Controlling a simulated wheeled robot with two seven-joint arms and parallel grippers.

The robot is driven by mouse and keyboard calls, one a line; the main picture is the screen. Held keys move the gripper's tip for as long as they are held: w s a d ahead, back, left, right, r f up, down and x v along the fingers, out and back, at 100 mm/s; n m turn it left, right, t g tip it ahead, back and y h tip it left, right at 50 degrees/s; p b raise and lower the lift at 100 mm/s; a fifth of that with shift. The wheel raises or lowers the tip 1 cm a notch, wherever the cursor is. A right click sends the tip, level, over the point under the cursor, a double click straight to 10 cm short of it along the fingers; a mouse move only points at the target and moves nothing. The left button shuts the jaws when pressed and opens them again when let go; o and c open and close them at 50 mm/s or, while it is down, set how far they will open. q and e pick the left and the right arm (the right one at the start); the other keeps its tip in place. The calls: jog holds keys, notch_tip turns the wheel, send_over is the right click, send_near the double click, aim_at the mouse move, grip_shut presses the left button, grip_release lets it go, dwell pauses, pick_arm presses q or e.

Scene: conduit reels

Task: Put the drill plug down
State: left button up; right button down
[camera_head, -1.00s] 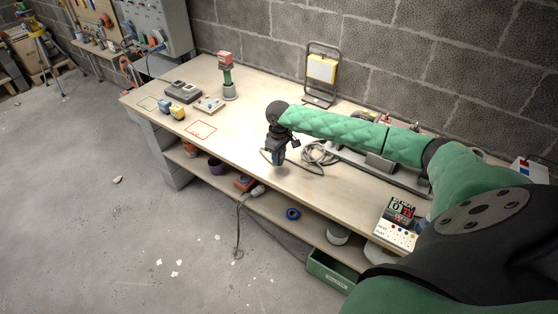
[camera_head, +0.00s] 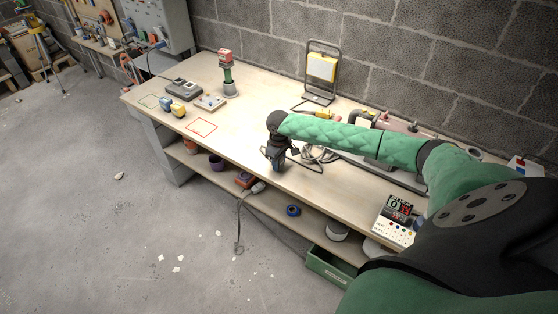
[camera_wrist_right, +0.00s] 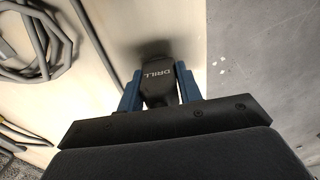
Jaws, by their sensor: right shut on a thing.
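The drill plug (camera_wrist_right: 158,82) is a dark plug marked "DRILL". In the right wrist view it sits between the two blue fingers of my right gripper (camera_wrist_right: 160,88), which is shut on it. In the head view my right gripper (camera_head: 275,162) points down at the front part of the workbench (camera_head: 240,160), close to the bench top. The plug is too small and dark to make out there, and I cannot tell whether it touches the wood. My left gripper is not in view.
A coiled grey cable (camera_head: 318,154) lies just right of the gripper, also in the right wrist view (camera_wrist_right: 40,45). A red outlined rectangle (camera_head: 202,128) lies bare on the bench to the left. A work lamp (camera_head: 321,70) stands behind. The bench's front edge is close.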

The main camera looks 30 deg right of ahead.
jog(key=shift+f, duration=0.1)
jog(key=c, duration=0.9)
grip_release()
jog(key=shift+c, duration=0.2)
